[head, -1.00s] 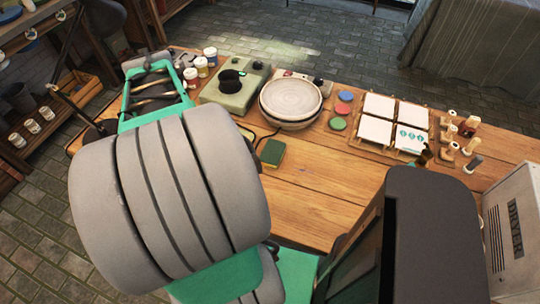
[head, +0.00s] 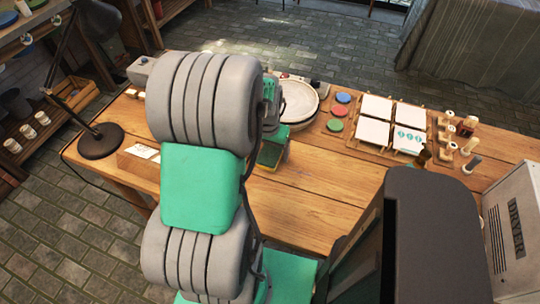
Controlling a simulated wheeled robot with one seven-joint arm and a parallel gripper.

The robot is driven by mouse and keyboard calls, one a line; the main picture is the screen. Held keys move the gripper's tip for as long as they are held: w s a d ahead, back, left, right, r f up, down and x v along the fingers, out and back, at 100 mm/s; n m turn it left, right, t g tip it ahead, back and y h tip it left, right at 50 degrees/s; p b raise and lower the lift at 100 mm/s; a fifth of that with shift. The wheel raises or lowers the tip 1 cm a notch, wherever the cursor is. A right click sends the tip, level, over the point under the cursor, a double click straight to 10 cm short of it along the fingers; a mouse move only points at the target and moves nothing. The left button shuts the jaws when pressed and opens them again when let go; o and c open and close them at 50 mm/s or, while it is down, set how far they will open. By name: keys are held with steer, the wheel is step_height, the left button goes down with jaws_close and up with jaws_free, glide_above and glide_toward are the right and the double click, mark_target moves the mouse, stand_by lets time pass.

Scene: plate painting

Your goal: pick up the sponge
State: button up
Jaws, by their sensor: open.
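The sponge (head: 269,156), a small green block with a yellowish edge, lies on the wooden table in front of the round plate (head: 299,101). My arm covers its left side in part. My gripper (head: 273,138) shows only in part past the right edge of my arm, close above the sponge. It is open. Most of its fingers are hidden, and I cannot tell whether they touch the sponge.
Red, blue and green paint discs (head: 340,111) lie right of the plate. White tiles (head: 391,122) sit in a rack, with several stamps (head: 467,128) beyond. A dryer (head: 512,225) stands at right. A black lamp (head: 98,140) stands at left. The table's front middle (head: 320,190) is clear.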

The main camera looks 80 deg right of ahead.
mark_target(271, 152)
steer(key=shift+c, duration=0.5)
steer(key=shift+r, duration=0.1)
steer(key=c, duration=1.5)
steer(key=shift+o, duration=0.2)
steer(key=shift+r, duration=0.35)
step_height(271, 152, up, 2)
steer(key=shift+r, duration=0.2)
steer(key=s+a+r, duration=0.6)
steer(key=a+r, duration=0.4)
steer(key=a, duration=0.2)
steer(key=shift+a+b, duration=0.4)
